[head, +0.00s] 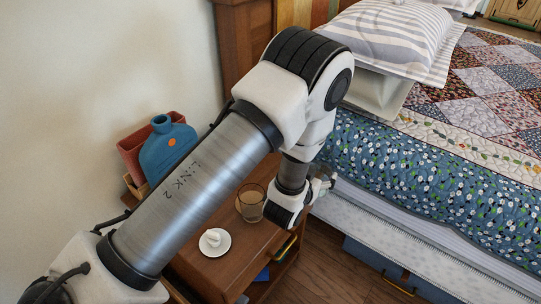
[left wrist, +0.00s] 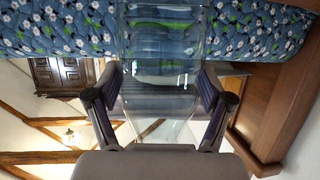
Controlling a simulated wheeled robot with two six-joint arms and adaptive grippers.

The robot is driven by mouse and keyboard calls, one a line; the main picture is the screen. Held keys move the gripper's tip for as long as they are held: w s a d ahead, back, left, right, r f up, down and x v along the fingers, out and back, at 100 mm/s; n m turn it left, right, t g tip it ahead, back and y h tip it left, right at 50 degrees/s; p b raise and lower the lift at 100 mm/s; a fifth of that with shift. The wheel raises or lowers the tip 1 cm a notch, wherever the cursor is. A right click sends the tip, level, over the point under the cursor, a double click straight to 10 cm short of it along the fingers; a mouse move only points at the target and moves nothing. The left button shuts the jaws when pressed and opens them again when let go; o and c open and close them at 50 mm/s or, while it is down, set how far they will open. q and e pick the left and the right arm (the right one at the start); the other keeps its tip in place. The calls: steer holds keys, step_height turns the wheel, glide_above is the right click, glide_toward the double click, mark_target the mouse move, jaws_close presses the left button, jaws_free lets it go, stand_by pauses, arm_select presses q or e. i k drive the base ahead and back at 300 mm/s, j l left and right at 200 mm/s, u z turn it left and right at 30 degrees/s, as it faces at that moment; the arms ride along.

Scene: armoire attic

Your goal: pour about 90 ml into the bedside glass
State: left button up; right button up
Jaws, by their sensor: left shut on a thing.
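The bedside glass (head: 250,203), a clear tumbler, stands upright on the wooden nightstand (head: 204,274). My left gripper (head: 323,186) is just right of the glass, beyond the nightstand's edge and beside the bed; my arm hides part of the scene. In the left wrist view my left gripper (left wrist: 160,95) is shut on a clear glass vessel (left wrist: 160,45), one finger on each side. That view is upside down, with the bed at the top. I cannot make out a liquid level in the vessel, or whether the tumbler holds any. My right gripper is not in view.
A white saucer (head: 222,249) with a small white object lies near the glass. A blue bottle-shaped object (head: 160,155) and a reddish upright thing (head: 130,147) stand at the back left by the wall. The bed (head: 400,170) closes off the right side.

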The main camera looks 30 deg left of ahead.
mark_target(252, 205)
steer(key=l+u, duration=0.15)
steer(key=l, duration=0.3)
steer(key=l+u, duration=0.2)
steer(key=l, duration=0.2)
steer(key=l+u, duration=0.15)
steer(key=l, duration=0.3)
steer(key=k+l+u, duration=0.15)
steer(key=l, duration=0.25)
steer(key=l+u, duration=0.2)
steer(key=l, duration=0.25)
steer(key=k+l+u, duration=0.15)
steer(key=l, duration=0.2)
steer(key=k+l+u, duration=0.15)
steer(key=l, duration=0.25)
steer(key=i+j, duration=0.35)
steer(key=i, duration=0.05)
